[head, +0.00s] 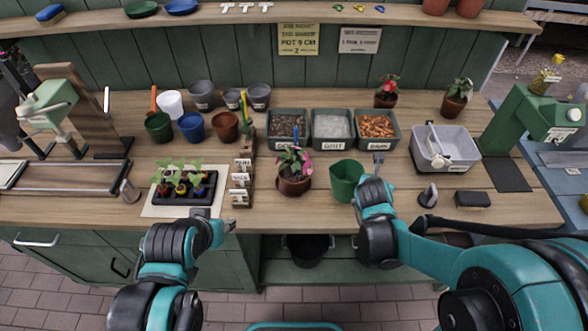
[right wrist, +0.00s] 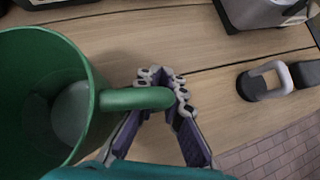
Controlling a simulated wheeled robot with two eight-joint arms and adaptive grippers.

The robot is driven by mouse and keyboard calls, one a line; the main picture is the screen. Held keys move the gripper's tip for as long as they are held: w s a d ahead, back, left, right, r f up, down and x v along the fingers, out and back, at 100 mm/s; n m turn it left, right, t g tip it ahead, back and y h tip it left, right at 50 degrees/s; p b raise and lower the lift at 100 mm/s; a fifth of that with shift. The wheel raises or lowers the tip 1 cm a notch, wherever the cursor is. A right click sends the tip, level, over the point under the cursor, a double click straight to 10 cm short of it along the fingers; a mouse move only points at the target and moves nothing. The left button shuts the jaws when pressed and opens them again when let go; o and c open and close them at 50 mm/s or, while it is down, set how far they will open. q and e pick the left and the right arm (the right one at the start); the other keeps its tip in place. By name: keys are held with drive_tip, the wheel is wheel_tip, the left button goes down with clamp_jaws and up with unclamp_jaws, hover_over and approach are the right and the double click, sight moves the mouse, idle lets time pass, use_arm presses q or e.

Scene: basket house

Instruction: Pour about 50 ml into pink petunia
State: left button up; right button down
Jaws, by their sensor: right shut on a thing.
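A brown pot with a pink-flowered plant (head: 294,170), which looks like the pink petunia, stands near the front middle of the bench, with a pink tag-like piece at its right. A green jug (head: 345,181) is just right of it, roughly upright, with a gap between them. My right gripper (head: 372,188) is shut on the jug's handle. In the right wrist view the fingers (right wrist: 165,90) close around the handle of the jug (right wrist: 85,75), and pale liquid (right wrist: 71,112) shows inside. Whether the jug touches the bench is unclear. My left gripper (head: 218,233) is at the bench's front edge; its fingers are unclear.
Bins of soil (head: 288,128), grit (head: 332,129) and bark (head: 377,130) stand behind. A seedling tray (head: 186,200) and labelled blocks (head: 241,183) are left. A grey basin (head: 446,148), a dark-based tool (head: 428,195) and a brush (head: 472,199) are right.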

drive_tip(key=shift+w+a+r+n+h+p, duration=0.15)
drive_tip(key=shift+a+r+h+p, duration=0.15)
drive_tip(key=shift+r, duration=0.2)
drive_tip(key=shift+s+a+r+n+h+p, duration=0.1)
drive_tip(key=shift+a+r+n+h, duration=0.05)
drive_tip(key=shift+r+h, duration=0.3)
drive_tip(key=shift+w+a+r+n+h, duration=0.1)
drive_tip(key=shift+a+r+n+h, duration=0.25)
drive_tip(key=shift+r, duration=0.2)
drive_tip(key=shift+w+a+r+n+h+p, duration=0.1)
drive_tip(key=shift+a+r+n+h+p, duration=0.25)
drive_tip(key=shift+a+r+h, duration=0.55)
drive_tip(key=shift+w+a+r+n+h+p, duration=0.2)
drive_tip(key=shift+a+r+n+h, duration=0.2)
drive_tip(key=shift+r, duration=0.85)
drive_tip(key=shift+w+a+r+n+h+p, duration=0.1)
drive_tip(key=shift+a+r+n+h+p, duration=0.2)
drive_tip(key=shift+a+r+h, duration=0.6)
drive_tip(key=shift+d+r, duration=0.15)
drive_tip(key=shift+r, duration=0.3)
drive_tip(key=shift+w+a+r+n+h, duration=0.1)
drive_tip(key=shift+a+r+n+h, duration=0.2)
drive_tip(key=shift+r, duration=0.2)
drive_tip(key=shift+a+r+n+h, duration=0.2)
drive_tip(key=shift+a+r, duration=0.05)
drive_tip(key=shift+r, duration=0.2)
drive_tip(key=shift+w+a+r+n+h, duration=0.1)
drive_tip(key=shift+a+r+n+h, duration=0.25)
drive_tip(key=shift+r, duration=0.25)
